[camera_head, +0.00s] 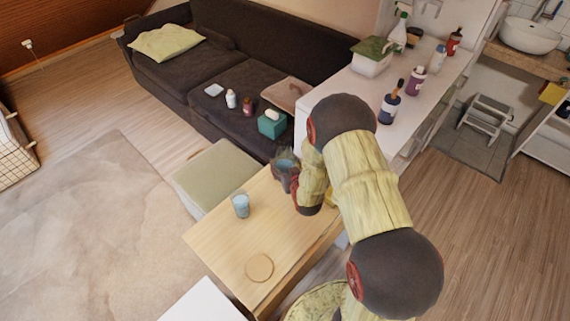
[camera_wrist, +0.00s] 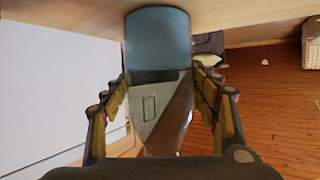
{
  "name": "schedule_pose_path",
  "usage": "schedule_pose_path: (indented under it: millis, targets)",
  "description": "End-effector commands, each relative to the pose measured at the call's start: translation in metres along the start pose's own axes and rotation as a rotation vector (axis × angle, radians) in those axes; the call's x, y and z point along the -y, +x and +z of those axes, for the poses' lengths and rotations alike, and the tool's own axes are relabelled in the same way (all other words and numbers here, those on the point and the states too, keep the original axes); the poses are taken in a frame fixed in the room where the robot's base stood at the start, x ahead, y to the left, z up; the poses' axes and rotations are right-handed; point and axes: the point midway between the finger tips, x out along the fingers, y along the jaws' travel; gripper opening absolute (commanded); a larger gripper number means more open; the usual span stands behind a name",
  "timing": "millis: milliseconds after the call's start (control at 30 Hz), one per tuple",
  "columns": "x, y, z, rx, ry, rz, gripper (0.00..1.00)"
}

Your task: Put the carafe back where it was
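The carafe (camera_head: 284,163) is a see-through vessel with blue liquid, at the far end of the wooden table, partly hidden by my gripper. In the wrist view the carafe (camera_wrist: 158,40) fills the space between my fingers, with its blue part toward the top of the picture. My gripper (camera_wrist: 160,85) has one finger against each side of it and looks shut on it. I cannot tell whether the carafe touches the tabletop.
A glass of blue liquid (camera_head: 241,206) stands on the table (camera_head: 215,235), left of my gripper. A bare round wooden coaster (camera_head: 260,267) lies nearer the front. A green-topped stool (camera_head: 212,175) adjoins the table. A white counter (camera_head: 420,85) with bottles is to the right.

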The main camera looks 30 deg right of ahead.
Motion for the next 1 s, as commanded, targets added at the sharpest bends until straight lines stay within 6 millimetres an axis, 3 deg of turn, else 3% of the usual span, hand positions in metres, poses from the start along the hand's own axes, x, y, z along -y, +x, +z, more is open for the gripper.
schedule_pose_path:
  millis: [267,667,1000]
  targets:
    - [0.0,0.0,0.0,0.0,0.0,0.0,0.77]
    - [0.0,-0.002,-0.005,0.0,0.0,0.0,0.77]
    - [-0.001,-0.065,-0.006,0.001,0.001,0.001,0.77]
